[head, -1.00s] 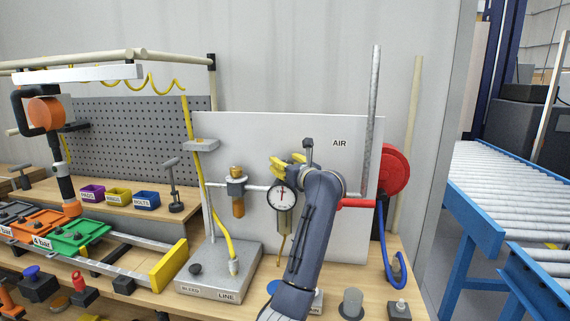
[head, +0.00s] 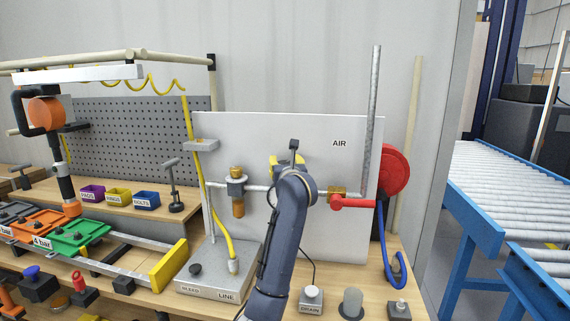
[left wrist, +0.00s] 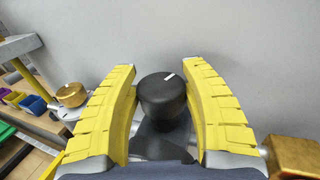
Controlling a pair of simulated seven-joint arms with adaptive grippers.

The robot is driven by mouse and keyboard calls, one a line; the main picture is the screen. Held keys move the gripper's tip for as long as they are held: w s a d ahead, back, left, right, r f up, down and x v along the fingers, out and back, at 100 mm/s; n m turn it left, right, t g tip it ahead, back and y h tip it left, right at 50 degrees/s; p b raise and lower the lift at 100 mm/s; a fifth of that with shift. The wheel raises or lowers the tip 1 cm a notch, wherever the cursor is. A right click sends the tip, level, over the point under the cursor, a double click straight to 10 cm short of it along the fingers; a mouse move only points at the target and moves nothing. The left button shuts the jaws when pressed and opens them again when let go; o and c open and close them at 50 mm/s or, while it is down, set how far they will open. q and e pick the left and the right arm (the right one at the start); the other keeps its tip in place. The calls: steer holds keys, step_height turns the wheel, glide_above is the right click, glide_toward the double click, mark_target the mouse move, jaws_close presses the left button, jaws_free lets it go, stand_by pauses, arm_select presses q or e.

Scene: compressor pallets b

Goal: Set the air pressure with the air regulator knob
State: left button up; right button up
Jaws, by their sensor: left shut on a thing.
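The air regulator knob (left wrist: 162,97) is a black round knob with a white mark on top. In the left wrist view it sits between the yellow fingers of my left gripper (left wrist: 160,68), which is shut on it. In the head view the yellow fingers of this gripper (head: 277,163) show in front of the white AIR panel (head: 345,220), partly behind my arm. The pressure gauge is hidden there too, behind my arm. My right gripper is not in view.
A brass-topped fitting (head: 237,180) stands left of my gripper on the pipe. A red valve lever (head: 353,203) and red reel (head: 395,170) are at the right. The LINE block (head: 222,272) and DRAIN button (head: 311,293) sit on the bench below.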

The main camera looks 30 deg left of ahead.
arm_select(q)
steer(key=shift+m+t+h, duration=0.8)
steer(key=shift+m+h, duration=0.1)
steer(key=shift+h, duration=0.3)
steer(key=o, duration=1.2)
steer(key=shift+s, duration=0.1)
steer(key=v, duration=1.1)
steer(key=shift+s+d, duration=0.25)
steer(key=shift+s, duration=0.1)
